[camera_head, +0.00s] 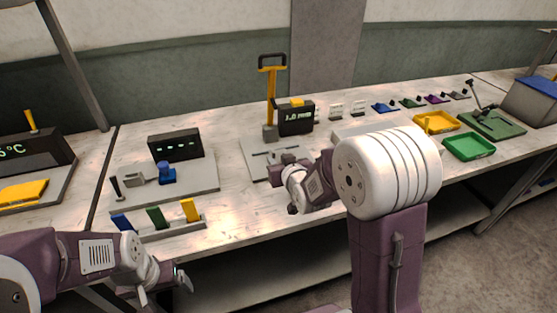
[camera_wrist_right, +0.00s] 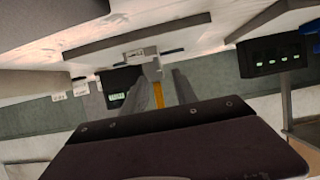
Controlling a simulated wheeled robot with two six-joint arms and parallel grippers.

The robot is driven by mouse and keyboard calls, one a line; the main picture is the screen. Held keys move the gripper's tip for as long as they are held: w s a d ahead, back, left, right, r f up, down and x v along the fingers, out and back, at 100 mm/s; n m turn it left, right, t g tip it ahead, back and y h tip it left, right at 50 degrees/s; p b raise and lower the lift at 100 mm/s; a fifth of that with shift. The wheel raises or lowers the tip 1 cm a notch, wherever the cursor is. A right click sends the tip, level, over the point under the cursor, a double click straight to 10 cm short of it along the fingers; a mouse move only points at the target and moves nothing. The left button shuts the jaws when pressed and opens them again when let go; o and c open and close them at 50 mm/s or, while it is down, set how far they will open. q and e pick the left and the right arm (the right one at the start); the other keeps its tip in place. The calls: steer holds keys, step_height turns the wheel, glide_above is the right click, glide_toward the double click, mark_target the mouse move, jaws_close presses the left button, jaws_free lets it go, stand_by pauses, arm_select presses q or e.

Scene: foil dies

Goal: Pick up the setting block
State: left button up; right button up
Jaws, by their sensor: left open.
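I cannot tell for certain which thing is the setting block. A grey block (camera_head: 270,132) stands at the foot of the yellow post on the press-like stand, and a pale block (camera_wrist_right: 152,66) shows there in the right wrist view. My right gripper (camera_head: 284,196) is in front of that stand, partly hidden by its own wrist. In the right wrist view its two fingers (camera_wrist_right: 168,88) are apart, with the yellow post seen beyond the gap and nothing held. My left gripper (camera_head: 165,284) is open and empty, low in front of the table's front edge.
A rack (camera_head: 172,230) holds blue, green and yellow pieces near the front edge. Behind it is a station with a dark display (camera_head: 176,147) and a blue-topped part (camera_head: 166,172). Yellow (camera_head: 437,123) and green (camera_head: 468,147) trays lie at right. The yellow post (camera_head: 272,95) rises beside a readout (camera_head: 295,117).

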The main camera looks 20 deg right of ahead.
mark_target(274, 153)
steer(key=x, duration=0.7)
steer(key=shift+w+d+f, duration=0.1)
steer(key=shift+w+d, duration=0.1)
steer(key=shift+w, duration=0.1)
steer(key=shift+s, duration=0.1)
steer(key=shift+c, duration=0.6)
jaws_close()
stand_by(0.4)
